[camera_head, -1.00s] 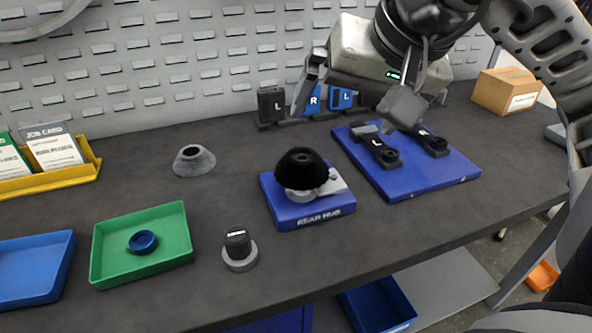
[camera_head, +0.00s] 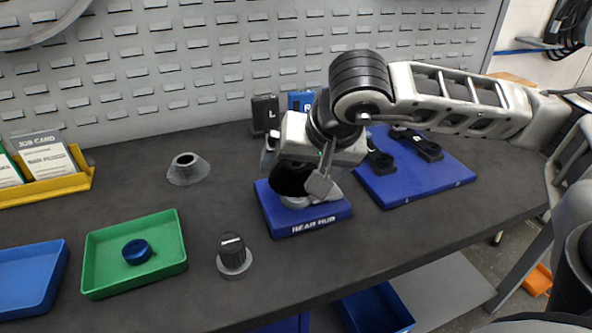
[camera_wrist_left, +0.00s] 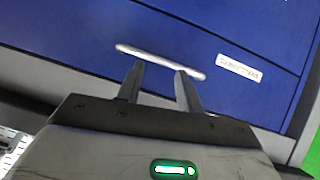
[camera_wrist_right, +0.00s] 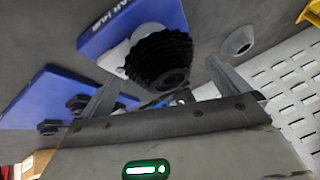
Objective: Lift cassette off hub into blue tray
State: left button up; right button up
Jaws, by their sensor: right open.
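The black ribbed cassette (camera_wrist_right: 158,58) sits on the hub of the blue rear hub stand (camera_head: 308,218). In the head view the cassette (camera_head: 289,180) is mostly hidden by my right gripper (camera_head: 294,172). My right gripper is open above the cassette; in the right wrist view its fingers (camera_wrist_right: 162,74) point at the cassette from either side, without visible contact. The blue tray (camera_head: 38,292) lies at the far left, cut off by the picture edge; its visible part is empty. My left gripper (camera_wrist_left: 160,74) is open by the pale handle (camera_wrist_left: 160,61) of a blue drawer front.
A green tray (camera_head: 100,262) with a blue ring (camera_head: 137,251) lies beside the blue tray. A black-topped knob piece (camera_head: 233,256) and a grey cone (camera_head: 187,169) stand on the bench. A blue board (camera_head: 420,185) with black parts lies to the right. The bench's front middle is clear.

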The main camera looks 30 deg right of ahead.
jog(key=shift+w+f, duration=0.1)
jog(key=shift+f, duration=0.05)
jog(key=c, duration=1.3)
jog(key=shift+o, duration=0.2)
